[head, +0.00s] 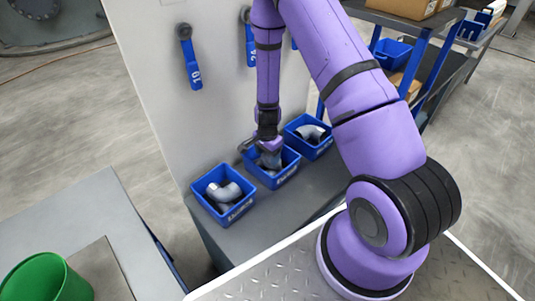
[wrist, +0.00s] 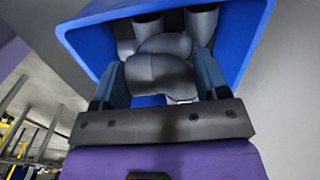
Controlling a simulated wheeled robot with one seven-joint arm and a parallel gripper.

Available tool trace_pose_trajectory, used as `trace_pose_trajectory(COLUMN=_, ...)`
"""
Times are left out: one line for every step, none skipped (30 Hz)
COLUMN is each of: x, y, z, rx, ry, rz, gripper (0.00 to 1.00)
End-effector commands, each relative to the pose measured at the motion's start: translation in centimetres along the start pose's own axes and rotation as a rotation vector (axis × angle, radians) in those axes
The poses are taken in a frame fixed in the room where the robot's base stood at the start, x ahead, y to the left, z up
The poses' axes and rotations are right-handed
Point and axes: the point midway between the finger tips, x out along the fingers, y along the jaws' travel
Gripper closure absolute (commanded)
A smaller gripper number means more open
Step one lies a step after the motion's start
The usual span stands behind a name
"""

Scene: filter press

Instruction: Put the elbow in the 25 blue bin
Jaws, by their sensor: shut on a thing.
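Three small blue bins stand in a row on a grey ledge: left (head: 203,181), middle (head: 287,176) and right (head: 326,147). Their labels are too small to read, so I cannot tell which is 25. My gripper (head: 267,150) points down into the middle bin. In the wrist view my gripper (wrist: 157,82) is shut on a grey elbow (wrist: 160,76), one finger on each side. The elbow is at the mouth of a blue bin (wrist: 247,35), with other grey fittings behind it. I cannot tell whether it touches them.
Grey elbows lie in the left (head: 225,193) and right bins. A pale panel (head: 160,90) rises behind the ledge, with blue-handled levers marked 19 (head: 192,65) and 24 (head: 250,46). A green bucket (head: 48,278) stands at the lower left. A shelf rack (head: 425,50) is at the back right.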

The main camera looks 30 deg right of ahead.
Motion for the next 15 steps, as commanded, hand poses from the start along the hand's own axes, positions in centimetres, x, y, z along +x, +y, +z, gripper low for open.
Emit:
trace_pose_trajectory(x=-0.02, y=0.00, z=-0.04, rx=0.000, ry=0.001, rz=0.000, gripper=0.56)
trace_pose_trajectory(x=-0.02, y=0.00, z=-0.04, rx=0.000, ry=0.001, rz=0.000, gripper=0.56)
trace_pose_trajectory(x=-0.02, y=0.00, z=-0.04, rx=0.000, ry=0.001, rz=0.000, gripper=0.27)
trace_pose_trajectory(x=-0.03, y=0.00, z=-0.04, rx=0.000, ry=0.001, rz=0.000, gripper=0.21)
trace_pose_trajectory(x=-0.03, y=0.00, z=-0.04, rx=0.000, ry=0.001, rz=0.000, gripper=0.14)
trace_pose_trajectory(x=-0.03, y=0.00, z=-0.04, rx=0.000, ry=0.001, rz=0.000, gripper=0.05)
trace_pose_trajectory(x=-0.03, y=0.00, z=-0.04, rx=0.000, ry=0.001, rz=0.000, gripper=0.04)
trace_pose_trajectory(x=-0.04, y=0.01, z=-0.05, rx=0.001, ry=0.001, rz=0.000, gripper=0.04)
trace_pose_trajectory(x=-0.04, y=0.00, z=-0.05, rx=0.000, ry=0.001, rz=0.000, gripper=0.04)
trace_pose_trajectory(x=-0.04, y=0.01, z=-0.05, rx=0.001, ry=0.001, rz=0.000, gripper=0.04)
trace_pose_trajectory(x=-0.04, y=0.01, z=-0.05, rx=0.001, ry=0.001, rz=0.000, gripper=0.04)
trace_pose_trajectory(x=-0.05, y=0.00, z=-0.05, rx=0.001, ry=0.001, rz=0.000, gripper=0.04)
trace_pose_trajectory(x=-0.05, y=0.00, z=-0.05, rx=0.001, ry=0.001, rz=0.000, gripper=0.04)
trace_pose_trajectory(x=-0.07, y=0.00, z=-0.05, rx=0.000, ry=0.001, rz=0.000, gripper=0.04)
trace_pose_trajectory(x=-0.15, y=-0.01, z=-0.05, rx=0.000, ry=0.001, rz=-0.001, gripper=0.04)
